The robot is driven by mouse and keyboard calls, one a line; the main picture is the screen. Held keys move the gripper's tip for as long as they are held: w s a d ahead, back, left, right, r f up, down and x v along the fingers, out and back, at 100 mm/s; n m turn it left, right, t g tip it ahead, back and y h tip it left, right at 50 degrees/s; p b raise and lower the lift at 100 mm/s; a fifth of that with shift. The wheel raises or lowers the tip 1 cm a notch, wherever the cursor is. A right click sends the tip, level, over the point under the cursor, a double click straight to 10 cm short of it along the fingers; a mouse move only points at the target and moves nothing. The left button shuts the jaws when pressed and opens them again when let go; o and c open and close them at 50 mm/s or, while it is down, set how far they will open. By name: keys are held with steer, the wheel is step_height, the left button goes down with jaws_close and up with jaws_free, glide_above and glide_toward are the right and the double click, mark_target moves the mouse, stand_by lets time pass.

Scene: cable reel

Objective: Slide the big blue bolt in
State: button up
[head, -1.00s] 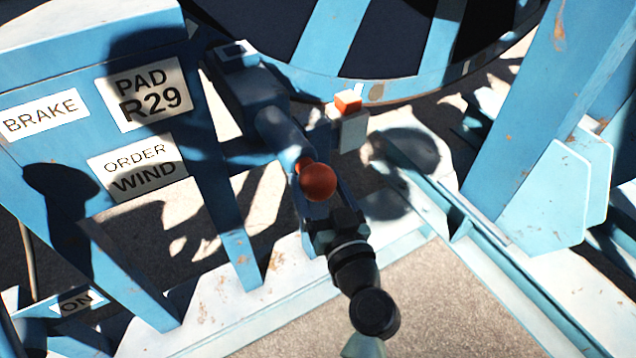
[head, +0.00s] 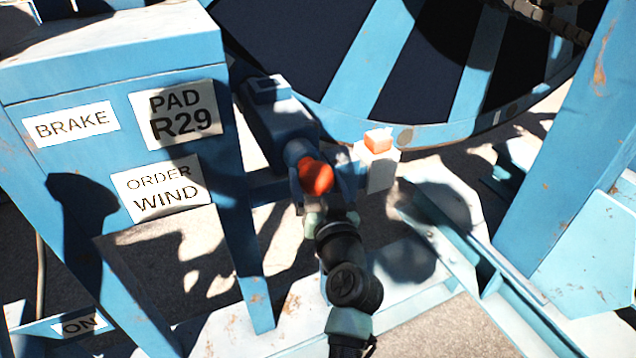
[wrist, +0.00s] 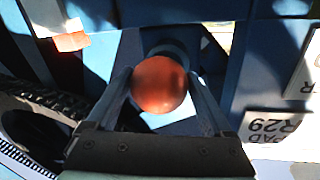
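The big blue bolt (head: 297,152) sticks out of its dark blue housing (head: 270,115) near the middle of the head view. Its shaft shows only briefly between the housing and the orange-red ball knob (head: 316,177) at its near end. My gripper (wrist: 160,85) is at the knob, with one finger on each side of it. In the wrist view the knob (wrist: 159,84) fills the gap between the fingertips, and the fingers look closed against it. The head view mostly hides the fingers behind my wrist and knob.
A pale block with an orange top (head: 379,142) stands just right of the bolt. The labelled blue cabinet (head: 110,75) is at left, the large reel (head: 400,120) behind. Blue frame beams (head: 560,150) rise at right.

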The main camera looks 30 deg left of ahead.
steer(key=shift+o, duration=0.7)
steer(key=shift+w+a+f, duration=0.1)
steer(key=shift+a, duration=0.05)
steer(key=v, duration=1.3)
steer(key=shift+b, duration=0.4)
